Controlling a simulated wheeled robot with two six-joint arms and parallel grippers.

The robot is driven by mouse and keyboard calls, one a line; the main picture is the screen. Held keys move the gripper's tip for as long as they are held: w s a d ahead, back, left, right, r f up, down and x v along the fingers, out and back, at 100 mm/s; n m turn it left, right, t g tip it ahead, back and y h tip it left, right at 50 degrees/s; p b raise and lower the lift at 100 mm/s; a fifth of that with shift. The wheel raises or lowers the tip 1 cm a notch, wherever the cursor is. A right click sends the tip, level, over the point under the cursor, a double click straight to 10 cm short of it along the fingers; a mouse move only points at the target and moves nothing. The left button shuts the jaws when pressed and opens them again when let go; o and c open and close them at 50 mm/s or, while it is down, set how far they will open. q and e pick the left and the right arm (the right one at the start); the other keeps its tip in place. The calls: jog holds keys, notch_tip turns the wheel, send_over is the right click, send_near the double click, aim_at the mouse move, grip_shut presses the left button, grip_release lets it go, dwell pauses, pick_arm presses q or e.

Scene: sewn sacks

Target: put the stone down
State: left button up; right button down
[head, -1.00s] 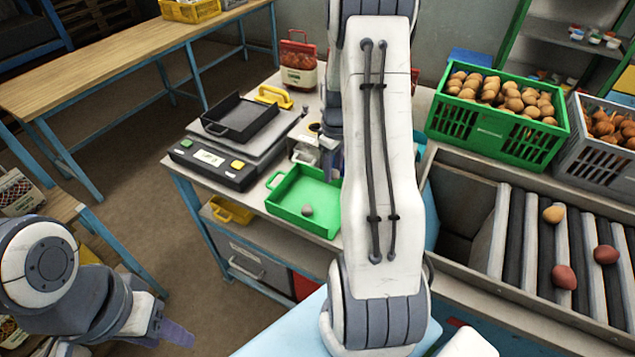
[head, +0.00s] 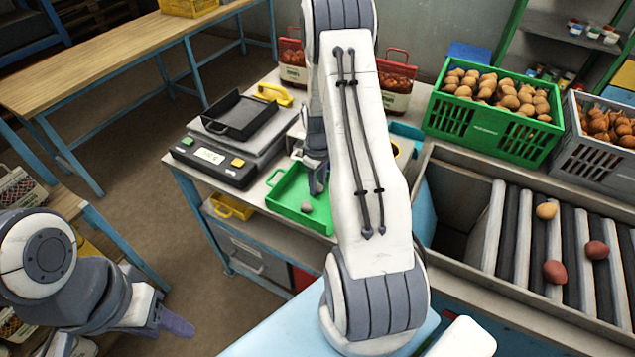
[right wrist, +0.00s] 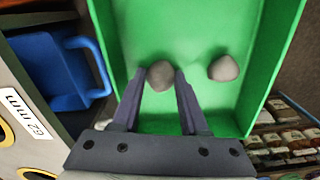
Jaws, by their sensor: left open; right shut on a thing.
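A grey stone (right wrist: 160,75) is between the fingertips of my right gripper (right wrist: 160,78), which is shut on it over the green tray (right wrist: 255,110). I cannot tell whether it touches the tray's floor. A second grey stone (right wrist: 224,68) lies in the tray beside it; in the head view it is the stone (head: 307,207) in the green tray (head: 275,196). In the head view my right gripper (head: 317,188) reaches down over the tray, partly hidden by my arm. My left gripper (head: 178,322) is open at the lower left, away from the table.
A scale (head: 213,158) with a black tray (head: 240,116) stands left of the green tray. A blue container (right wrist: 62,68) is close by in the right wrist view. A green crate of potatoes (head: 492,128) and a roller conveyor (head: 522,240) are at the right.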

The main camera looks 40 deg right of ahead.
jog(key=c, duration=0.7)
grip_release()
